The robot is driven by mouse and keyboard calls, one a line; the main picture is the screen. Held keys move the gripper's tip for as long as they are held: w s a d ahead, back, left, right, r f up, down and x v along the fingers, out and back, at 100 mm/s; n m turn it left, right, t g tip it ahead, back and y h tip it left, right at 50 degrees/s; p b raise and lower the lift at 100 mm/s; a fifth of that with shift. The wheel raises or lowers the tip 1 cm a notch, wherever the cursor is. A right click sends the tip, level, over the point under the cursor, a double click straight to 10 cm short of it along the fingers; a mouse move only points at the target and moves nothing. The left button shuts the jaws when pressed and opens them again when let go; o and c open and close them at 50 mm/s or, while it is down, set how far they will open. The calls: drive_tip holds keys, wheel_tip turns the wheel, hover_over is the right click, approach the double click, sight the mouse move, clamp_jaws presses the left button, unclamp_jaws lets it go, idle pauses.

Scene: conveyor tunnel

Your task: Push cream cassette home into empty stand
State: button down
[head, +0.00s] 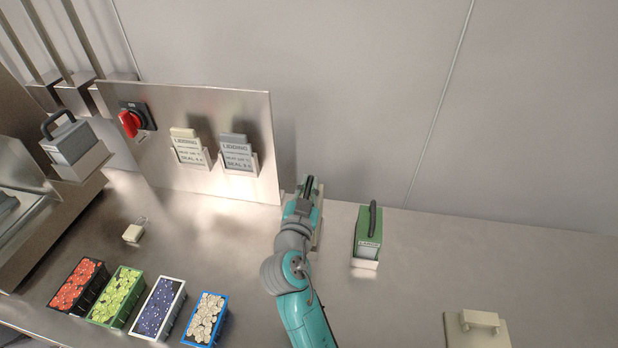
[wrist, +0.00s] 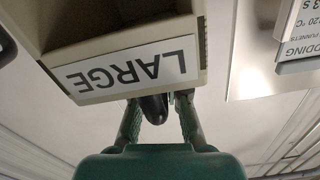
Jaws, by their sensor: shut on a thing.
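The cream cassette (wrist: 205,45) fills the top of the wrist view, with its LARGE label upside down there and a dark hollow behind its edge. My gripper (wrist: 160,100) is shut on its black handle. In the head view my gripper (head: 309,184) is near the wall, right of the steel panel. A cream strip (head: 319,236), likely the cassette, shows beside my arm, which hides most of it. I cannot make out an empty stand or whether the cassette touches one.
A green cassette (head: 368,232) with a black handle stands just right of my arm. A grey cassette (head: 70,140) sits at left. The steel panel (head: 228,105) carries a red switch (head: 130,123) and two cards. Several food bins (head: 155,308) line the front. A cream lid (head: 480,335) lies right.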

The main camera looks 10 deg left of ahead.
drive_tip(key=shift+f, duration=0.6)
idle(0.5)
drive_tip(key=shift+f, duration=2.35)
drive_tip(key=c, duration=1.1)
unclamp_jaws()
drive_tip(key=shift+s, duration=0.1)
drive_tip(key=s, duration=1.2)
drive_tip(key=shift+a, duration=0.25)
drive_tip(key=shift+r, duration=0.1)
